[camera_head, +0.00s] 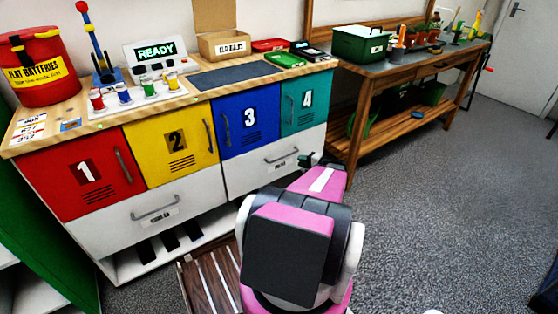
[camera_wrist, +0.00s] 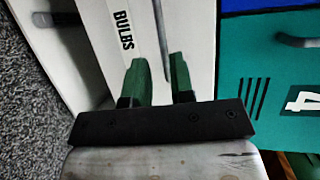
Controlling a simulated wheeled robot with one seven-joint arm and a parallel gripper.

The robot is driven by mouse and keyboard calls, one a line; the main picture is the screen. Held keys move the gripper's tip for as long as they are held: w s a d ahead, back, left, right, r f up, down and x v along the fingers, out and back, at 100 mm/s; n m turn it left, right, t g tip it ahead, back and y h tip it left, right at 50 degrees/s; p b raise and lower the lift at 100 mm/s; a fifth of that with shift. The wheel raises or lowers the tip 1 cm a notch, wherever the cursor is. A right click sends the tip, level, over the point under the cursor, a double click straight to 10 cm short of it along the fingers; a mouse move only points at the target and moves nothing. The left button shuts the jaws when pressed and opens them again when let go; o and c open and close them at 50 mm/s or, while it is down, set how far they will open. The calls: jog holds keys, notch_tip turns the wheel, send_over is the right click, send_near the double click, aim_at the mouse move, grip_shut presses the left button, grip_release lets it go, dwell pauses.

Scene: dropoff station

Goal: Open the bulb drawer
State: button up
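The bulb drawer (camera_head: 250,176) is the white right-hand drawer under the blue and teal doors, and it looks closed. Its grey bar handle (camera_head: 281,157) shows above a small label. In the wrist view the drawer front (camera_wrist: 195,40) reads "BULBS", and the handle (camera_wrist: 161,35) runs down toward my gripper (camera_wrist: 159,82). The green fingers are open, one on each side of the handle's line. I cannot tell whether they touch it. In the head view my gripper (camera_head: 307,160) is at the drawer front, right of the handle's middle, partly hidden by my arm.
Left of it is another white drawer (camera_head: 110,228) with its own handle. Above are red, yellow, blue and teal (camera_head: 300,98) numbered doors. A wooden slatted thing (camera_head: 205,282) lies on the floor by my arm. A workbench (camera_head: 400,70) stands right; grey carpet (camera_head: 430,220) is clear.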

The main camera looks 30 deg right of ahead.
aim_at(284, 157)
jog(key=x, duration=1)
jog(key=shift+w+a, duration=0.15)
jog(key=shift+w, duration=0.15)
grip_shut()
